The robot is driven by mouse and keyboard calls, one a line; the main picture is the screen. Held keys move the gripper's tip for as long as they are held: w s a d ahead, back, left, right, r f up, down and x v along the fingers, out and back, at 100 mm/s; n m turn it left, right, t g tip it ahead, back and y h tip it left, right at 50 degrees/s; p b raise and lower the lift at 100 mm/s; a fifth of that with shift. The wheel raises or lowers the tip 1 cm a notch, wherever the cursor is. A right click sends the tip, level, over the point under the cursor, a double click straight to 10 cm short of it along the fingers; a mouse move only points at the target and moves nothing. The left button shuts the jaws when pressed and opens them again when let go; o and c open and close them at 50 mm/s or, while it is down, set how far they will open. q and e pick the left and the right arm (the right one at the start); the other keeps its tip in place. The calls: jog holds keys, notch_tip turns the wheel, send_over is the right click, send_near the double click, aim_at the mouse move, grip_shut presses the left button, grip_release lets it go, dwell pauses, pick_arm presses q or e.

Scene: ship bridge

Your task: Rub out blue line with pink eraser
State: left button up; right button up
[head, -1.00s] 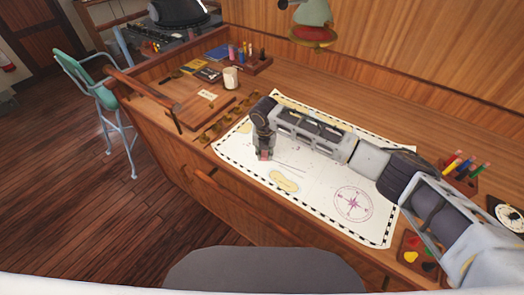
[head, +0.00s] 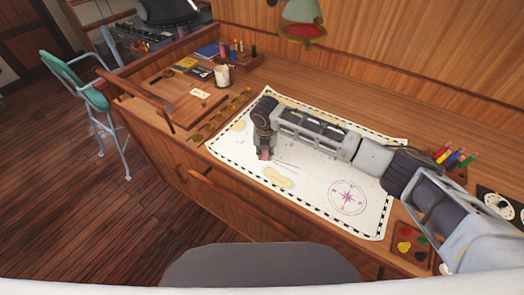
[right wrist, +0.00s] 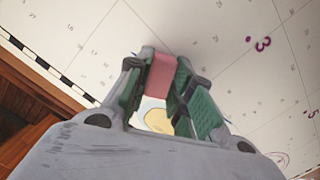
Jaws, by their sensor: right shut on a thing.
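The pink eraser (head: 265,155) is in my right gripper (head: 264,151), which points down over the left half of the white sea chart (head: 310,195). In the right wrist view the eraser (right wrist: 160,75) sits between the two green-padded fingers, against the chart's surface or just above it; I cannot tell which. Thin dark lines (head: 290,167) lie on the chart just right of the gripper. I cannot make out a blue colour in them, and any line under the gripper is hidden. My left gripper is not in view.
A yellow island (head: 278,177) and a purple compass rose (head: 347,197) are printed on the chart. A white mug (head: 222,75) stands at the back left.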

aim_at(289, 164)
jog(key=shift+s+d, duration=0.1)
jog(key=shift+d, duration=0.2)
jog(key=shift+d, duration=0.1)
jog(key=shift+s+d, duration=0.25)
jog(key=shift+d, duration=0.25)
jog(key=shift+s+d, duration=0.25)
jog(key=shift+d, duration=0.2)
jog(key=shift+d+f, duration=0.1)
jog(key=shift+s+d, duration=0.25)
jog(key=shift+d, duration=0.25)
jog(key=shift+s+d, duration=0.25)
jog(key=shift+d, duration=0.2)
jog(key=shift+d, duration=0.1)
jog(key=shift+s+d, duration=0.25)
jog(key=shift+d, duration=0.25)
jog(key=shift+s+d, duration=0.2)
jog(key=shift+d, duration=0.25)
jog(key=shift+d, duration=0.1)
jog(key=shift+s+d, duration=0.25)
jog(key=shift+d, duration=0.25)
jog(key=shift+s+d, duration=0.25)
jog(key=shift+d, duration=0.2)
